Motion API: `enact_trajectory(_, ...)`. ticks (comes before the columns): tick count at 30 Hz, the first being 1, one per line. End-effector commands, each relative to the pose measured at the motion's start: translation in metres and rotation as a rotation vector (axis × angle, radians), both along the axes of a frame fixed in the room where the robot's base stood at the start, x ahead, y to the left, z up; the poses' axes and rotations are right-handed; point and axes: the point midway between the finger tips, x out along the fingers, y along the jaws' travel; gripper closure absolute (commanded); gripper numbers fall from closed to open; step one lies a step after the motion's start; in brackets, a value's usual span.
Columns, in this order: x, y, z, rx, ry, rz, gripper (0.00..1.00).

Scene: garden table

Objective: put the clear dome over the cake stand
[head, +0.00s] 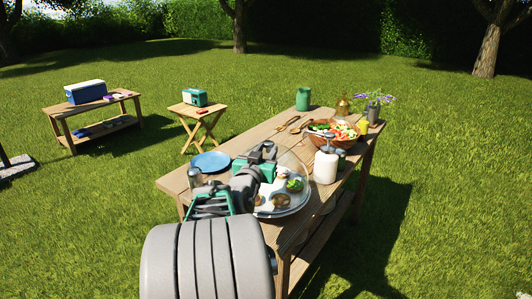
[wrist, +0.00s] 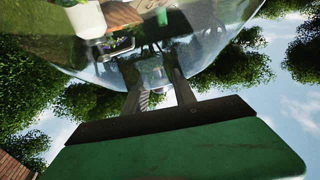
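The clear dome (head: 299,163) is a large see-through shell at the left-middle of the table, seen around and behind my gripper (head: 264,158). In the wrist view the dome (wrist: 215,50) fills the upper part, and both fingers of my gripper (wrist: 158,88) reach its crown, apart, with what looks like its knob between them. A round pale stand or plate (head: 290,210) with brown, white and green food shows below and through the dome. My arm hides its left side. I cannot tell whether the dome's rim touches it.
A white pump bottle (head: 326,163) stands close to the right of the dome. A blue plate (head: 210,162) lies on the left. A salad bowl (head: 342,130), wooden utensils (head: 290,123), a green canister (head: 303,99) and a flower vase (head: 373,114) are farther back on the wooden table (head: 258,134).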

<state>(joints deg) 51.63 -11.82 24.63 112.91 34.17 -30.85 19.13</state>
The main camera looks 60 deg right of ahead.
Motion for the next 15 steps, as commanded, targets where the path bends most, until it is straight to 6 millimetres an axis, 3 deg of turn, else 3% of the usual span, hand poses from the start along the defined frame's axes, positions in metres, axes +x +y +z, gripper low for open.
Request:
enact_trajectory(9,0.0,0.0,0.0005,-0.001,0.0,0.0,0.44)
enact_trajectory(15,-0.0001,0.0004,-0.0025,0.005,0.002,0.0,0.44)
